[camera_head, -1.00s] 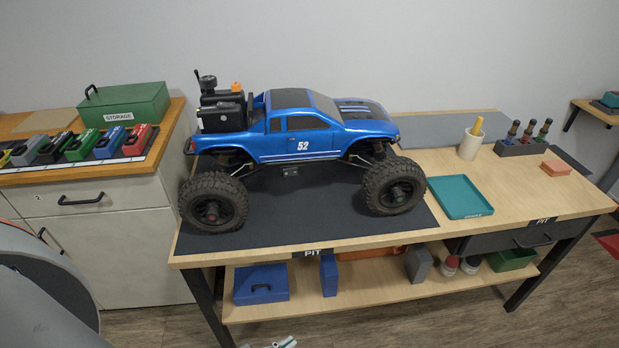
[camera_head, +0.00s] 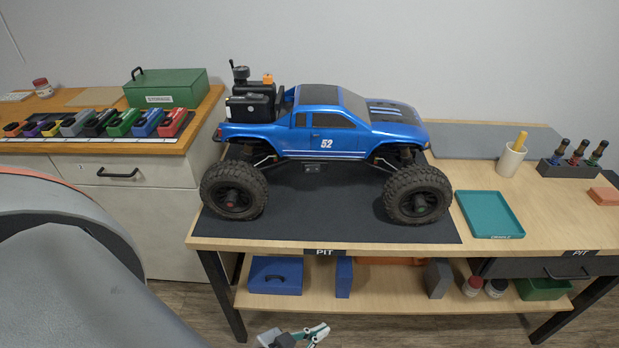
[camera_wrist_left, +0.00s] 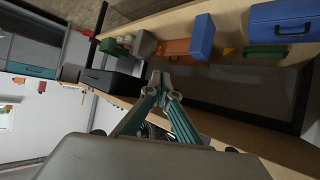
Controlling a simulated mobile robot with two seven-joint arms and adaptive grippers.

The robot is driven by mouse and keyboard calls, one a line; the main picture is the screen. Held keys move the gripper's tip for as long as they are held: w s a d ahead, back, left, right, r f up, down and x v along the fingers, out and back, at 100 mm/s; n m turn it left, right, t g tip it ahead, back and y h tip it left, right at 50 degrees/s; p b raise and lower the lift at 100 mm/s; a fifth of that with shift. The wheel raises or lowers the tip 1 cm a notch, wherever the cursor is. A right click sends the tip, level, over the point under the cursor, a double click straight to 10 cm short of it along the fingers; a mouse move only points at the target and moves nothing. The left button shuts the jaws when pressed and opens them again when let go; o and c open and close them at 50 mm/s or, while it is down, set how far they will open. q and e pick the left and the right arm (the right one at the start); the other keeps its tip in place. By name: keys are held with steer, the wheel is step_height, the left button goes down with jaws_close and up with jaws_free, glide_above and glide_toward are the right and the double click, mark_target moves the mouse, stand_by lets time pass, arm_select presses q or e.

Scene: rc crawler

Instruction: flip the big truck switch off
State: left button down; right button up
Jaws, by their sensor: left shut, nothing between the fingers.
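The big blue truck (camera_head: 340,135), marked 52, stands on its large black wheels on the dark mat (camera_head: 330,222) of the pit table, its front to the right. A small dark box (camera_head: 314,168) shows under its body between the wheels; whether this is the switch, and how it is set, I cannot tell. My left gripper (camera_head: 292,337) is low at the bottom edge of the head view, in front of the table and well below the truck. In the left wrist view its green fingers (camera_wrist_left: 165,88) are together and empty. My right gripper is not in view.
The table's front edge (camera_head: 400,247) lies between my left gripper and the truck. The lower shelf (camera_head: 330,302) holds a blue case (camera_head: 276,275) and other boxes. A teal tray (camera_head: 490,214) lies right of the truck. A wooden counter (camera_head: 185,140) with a green storage box (camera_head: 165,88) stands left.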

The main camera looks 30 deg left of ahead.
mark_target(308, 170)
arm_select(q)
steer(key=w+d+r+n+t+y+p, duration=0.1)
steer(key=w+r+n+t, duration=0.4)
steer(key=r+n, duration=0.5)
steer(key=w+r+n+t+y, duration=0.1)
steer(key=w+r+n+t, duration=0.2)
steer(key=w+r+n, duration=0.65)
steer(key=a+r+n+g+y, duration=0.1)
steer(key=a+n+g+y, duration=0.1)
steer(key=n, duration=0.7)
steer(key=s+a+r+n+g+y, duration=0.1)
steer(key=a+r+n+y, duration=0.1)
steer(key=a+n+y, duration=0.3)
steer(key=s+a+r+n+g+y, duration=0.1)
steer(key=n+y, duration=0.4)
steer(key=n, duration=0.8)
steer(key=a+g, duration=0.1)
steer(key=a, duration=0.1)
steer(key=shift+a+r+g+y+p, duration=0.15)
steer(key=shift+a+g+y+p, duration=0.15)
steer(key=shift+a+y+p, duration=0.1)
steer(key=p+x, duration=0.2)
steer(key=x, duration=1.2)
steer(key=shift+w, duration=0.1)
